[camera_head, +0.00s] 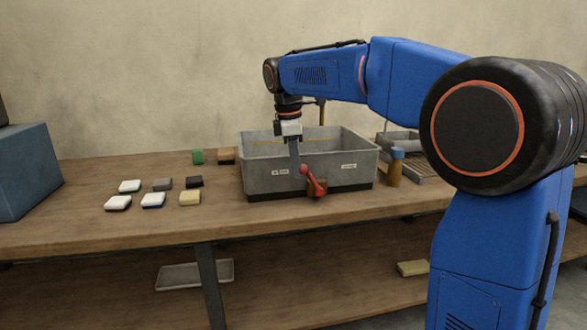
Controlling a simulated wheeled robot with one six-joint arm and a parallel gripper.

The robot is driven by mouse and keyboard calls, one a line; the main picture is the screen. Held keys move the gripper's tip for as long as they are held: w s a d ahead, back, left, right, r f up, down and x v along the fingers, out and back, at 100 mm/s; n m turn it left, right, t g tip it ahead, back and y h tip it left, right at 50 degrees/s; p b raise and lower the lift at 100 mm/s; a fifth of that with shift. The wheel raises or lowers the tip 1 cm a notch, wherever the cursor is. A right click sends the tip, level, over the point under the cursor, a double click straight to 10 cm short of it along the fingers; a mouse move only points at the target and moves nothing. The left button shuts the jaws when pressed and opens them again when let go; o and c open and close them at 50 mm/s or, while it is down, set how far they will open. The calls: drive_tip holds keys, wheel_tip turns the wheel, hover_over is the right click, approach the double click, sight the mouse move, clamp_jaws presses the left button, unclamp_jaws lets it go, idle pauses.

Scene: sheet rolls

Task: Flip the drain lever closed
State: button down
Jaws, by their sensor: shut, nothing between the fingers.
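A red drain lever (313,182) is on a brass valve body (317,188) at the front of a grey basin (267,177). The lever slants from a round red knob at upper left down to the valve at lower right. My gripper (296,172) points down in front of the basin wall, its fingers together and empty. The fingertips are close beside the red knob, on its left. I cannot tell whether they touch it. The inside bottom of the basin is hidden by its front wall.
Several small blocks and sponges (152,200) lie on the wooden bench (100,233) left of the basin. A brown bottle with a blue cap (395,168) stands right of it. A drying rack (427,165) is farther right. A blue box (24,170) is at the far left.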

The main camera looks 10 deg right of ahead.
sight(310, 158)
drive_tip(key=shift+d, duration=0.1)
drive_tip(key=shift+d+r+y, duration=0.35)
drive_tip(key=shift+d+y, duration=0.3)
drive_tip(key=shift+y, duration=0.05)
drive_tip(key=shift+d+r+y, duration=0.35)
drive_tip(key=shift+d+y, duration=0.25)
drive_tip(key=shift+y, duration=0.1)
drive_tip(key=shift+d+r+y, duration=0.35)
drive_tip(key=shift+d+y, duration=0.3)
drive_tip(key=shift+y, duration=0.05)
drive_tip(key=d+y, duration=0.5)
drive_tip(key=d, duration=0.3)
drive_tip(key=shift+f, duration=0.2)
drive_tip(key=shift+d+f, duration=0.1)
drive_tip(key=shift+d, duration=0.05)
